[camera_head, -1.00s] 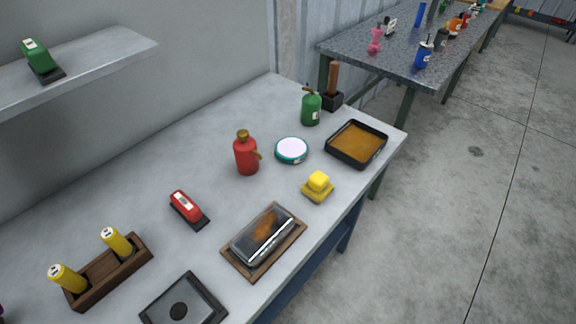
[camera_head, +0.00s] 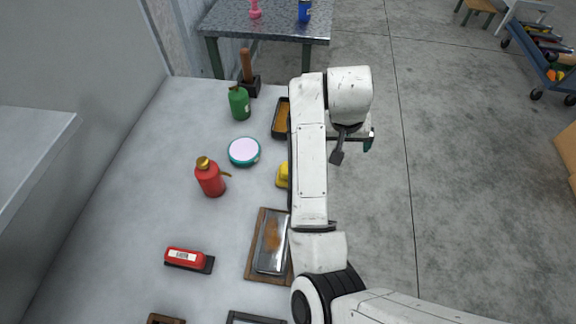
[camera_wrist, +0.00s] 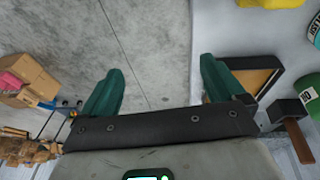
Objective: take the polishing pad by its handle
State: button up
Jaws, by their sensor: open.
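The polishing pad (camera_head: 283,175) appears to be the yellow pad with a yellow block-like handle on the workbench, near its front edge. My arm hides its right part in the head view. In the wrist view only a yellow edge of it (camera_wrist: 270,3) shows at the top. My gripper (camera_head: 353,147) is out past the bench's front edge, above the floor, to the right of the pad and apart from it. In the wrist view its two teal fingers (camera_wrist: 162,70) are spread, with only floor between them.
A black tray (camera_head: 275,128) with orange-brown contents lies beyond the pad, partly behind my arm. A round teal tin (camera_head: 244,152), a red bottle (camera_head: 211,178) and a green can (camera_head: 239,102) stand left. A framed metal piece (camera_head: 270,243) lies nearer.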

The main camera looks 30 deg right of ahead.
jog(key=w+a+r+y, duration=0.1)
jog(key=a, duration=0.3)
jog(key=a+g+y+p, duration=0.1)
jog(key=a, duration=0.3)
jog(key=w+a+r+p, duration=0.1)
jog(key=a, duration=0.3)
jog(key=shift+w+a+r+g+y, duration=0.3)
jog(key=shift+a+r+y, duration=0.05)
jog(key=shift+y, duration=0.05)
send_over(282, 176)
jog(key=d, duration=0.2)
jog(key=f, duration=0.4)
jog(key=shift+w+d+f+p, duration=0.1)
jog(key=shift+d+f+p, duration=0.1)
jog(key=shift+p, duration=0.15)
jog(key=shift+w+f+p, duration=0.15)
jog(key=shift+f+p, duration=0.25)
jog(key=shift+f, duration=1.2)
jog(key=shift+w+f+p, duration=0.1)
jog(key=shift+f+p, duration=0.25)
jog(key=shift+f, duration=1.25)
jog(key=shift+c, duration=0.4)
jog(key=c, duration=1.1)
